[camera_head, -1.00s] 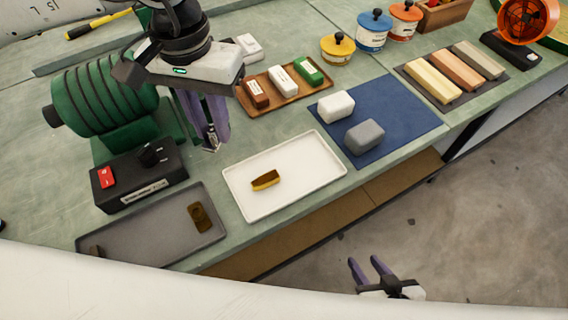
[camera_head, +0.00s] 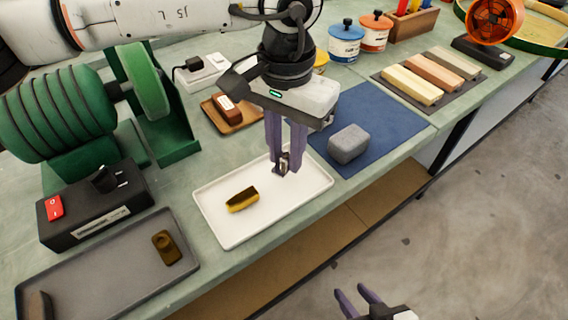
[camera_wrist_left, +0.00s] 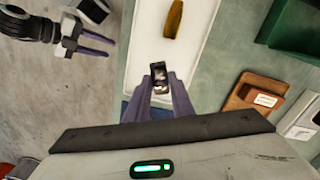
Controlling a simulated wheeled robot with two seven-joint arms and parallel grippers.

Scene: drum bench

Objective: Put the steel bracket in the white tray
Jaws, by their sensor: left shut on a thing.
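The steel bracket (camera_head: 283,163) is a small metal piece held between the fingertips of my left gripper (camera_head: 284,166). It also shows at the fingertips in the left wrist view (camera_wrist_left: 158,76). The gripper is shut on it, over the right part of the white tray (camera_head: 262,228); the height above the tray floor is hard to tell. The tray also shows in the left wrist view (camera_wrist_left: 150,35). A brown and yellow piece (camera_head: 242,199) lies in the tray, left of the bracket. My right gripper (camera_head: 356,294) is open and empty, over the floor in front of the bench.
A grey tray (camera_head: 100,262) with dark brassy pieces lies to the left. A black switch box (camera_head: 97,205) and green motor (camera_head: 65,120) stand behind it. A blue mat (camera_head: 385,115) with a grey block (camera_head: 348,143) lies right of the white tray.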

